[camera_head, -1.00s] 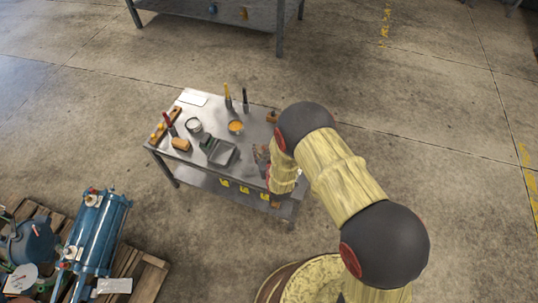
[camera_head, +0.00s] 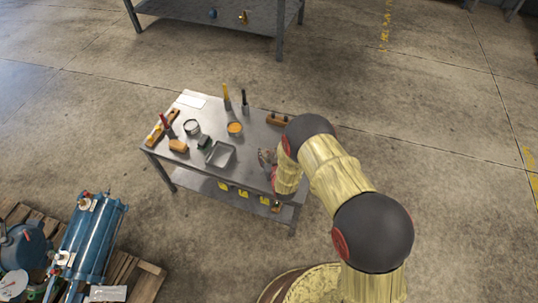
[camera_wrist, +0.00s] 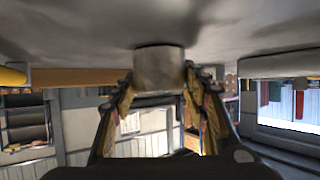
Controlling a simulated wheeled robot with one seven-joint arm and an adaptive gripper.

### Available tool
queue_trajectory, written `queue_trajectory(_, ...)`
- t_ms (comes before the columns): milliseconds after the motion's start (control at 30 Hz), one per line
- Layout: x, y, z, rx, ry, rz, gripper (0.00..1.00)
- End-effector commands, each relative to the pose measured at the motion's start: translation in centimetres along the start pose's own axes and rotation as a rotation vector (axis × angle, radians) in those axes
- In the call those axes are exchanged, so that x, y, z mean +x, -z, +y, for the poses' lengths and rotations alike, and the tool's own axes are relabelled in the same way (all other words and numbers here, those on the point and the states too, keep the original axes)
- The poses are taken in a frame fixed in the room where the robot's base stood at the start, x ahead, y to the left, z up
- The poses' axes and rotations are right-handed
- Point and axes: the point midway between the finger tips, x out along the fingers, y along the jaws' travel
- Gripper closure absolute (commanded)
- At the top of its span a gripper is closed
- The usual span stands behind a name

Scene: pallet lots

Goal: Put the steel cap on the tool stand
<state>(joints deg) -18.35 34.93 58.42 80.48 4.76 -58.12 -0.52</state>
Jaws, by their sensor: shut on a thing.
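The steel cap (camera_wrist: 158,66) is a short grey metal cylinder between my fingertips in the wrist view. My gripper (camera_wrist: 160,80) is shut on its sides, and its far end meets or nearly meets a grey metal surface (camera_wrist: 80,30) that appears inverted at the top. In the head view my gripper (camera_head: 267,158) is low over the right part of a small steel table (camera_head: 188,170), apparently the tool stand. The cap is hard to make out there. My forearm covers the table's right edge.
The table holds a metal tray (camera_head: 220,155), an orange-topped can (camera_head: 235,128), a white tin (camera_head: 192,127), a wooden brush (camera_head: 178,146) and upright tools at the back. A wooden piece (camera_head: 277,118) lies at the back right. Blue machinery (camera_head: 93,235) sits on a pallet at lower left.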

Motion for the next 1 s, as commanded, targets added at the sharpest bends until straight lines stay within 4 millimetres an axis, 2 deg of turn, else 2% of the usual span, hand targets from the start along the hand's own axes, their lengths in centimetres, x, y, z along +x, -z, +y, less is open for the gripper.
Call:
queue_trajectory(167,0.1,-0.2,0.0,0.000,0.000,0.000,0.89)
queue_trajectory(200,0.1,-0.3,0.0,0.000,0.000,-0.001,0.54)
queue_trajectory(500,0.1,-0.3,0.0,0.000,0.000,-0.001,0.37)
queue_trajectory(867,0.0,0.0,0.0,0.000,0.000,0.000,0.37)
queue_trajectory(1000,-1.7,0.1,0.0,0.000,0.000,-0.004,0.37)
